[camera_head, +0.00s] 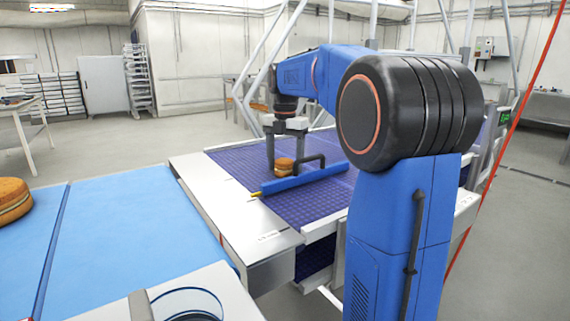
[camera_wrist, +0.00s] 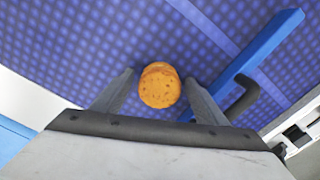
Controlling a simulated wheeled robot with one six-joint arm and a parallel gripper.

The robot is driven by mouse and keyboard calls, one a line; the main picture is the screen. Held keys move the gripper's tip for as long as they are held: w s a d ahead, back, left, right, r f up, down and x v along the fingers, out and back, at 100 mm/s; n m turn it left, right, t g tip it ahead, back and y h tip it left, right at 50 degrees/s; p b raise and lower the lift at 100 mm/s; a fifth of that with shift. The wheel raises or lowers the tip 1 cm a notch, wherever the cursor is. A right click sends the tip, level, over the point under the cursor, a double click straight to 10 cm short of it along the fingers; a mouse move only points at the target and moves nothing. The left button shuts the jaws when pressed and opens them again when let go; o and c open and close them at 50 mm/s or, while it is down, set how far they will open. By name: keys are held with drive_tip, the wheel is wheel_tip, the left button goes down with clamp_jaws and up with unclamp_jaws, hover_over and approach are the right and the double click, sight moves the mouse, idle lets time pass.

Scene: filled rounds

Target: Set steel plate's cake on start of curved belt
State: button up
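A small round golden-brown cake (camera_head: 284,165) sits on the purple-blue curved belt (camera_head: 240,165), close to a blue guide bar (camera_head: 305,178). My gripper (camera_head: 285,157) points down over the belt, with its fingers on either side of the cake. In the wrist view the cake (camera_wrist: 160,86) lies between the fingertips (camera_wrist: 159,77), with a narrow gap showing on each side, so the gripper looks open. The underside of the cake is hidden. I cannot tell for sure which metal surface is the steel plate.
A flat blue belt (camera_head: 135,225) lies at the left, with a larger layered cake (camera_head: 12,200) at its far left. A pale metal strip (camera_head: 215,205) borders the curved belt. A round clear dish (camera_head: 188,302) stands in front. Belt around the gripper is mostly bare.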

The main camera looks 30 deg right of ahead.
sight(285, 160)
wheel_tip(285, 160, up, 12)
drive_tip(key=shift+r, duration=0.15)
idle(0.7)
idle(0.4)
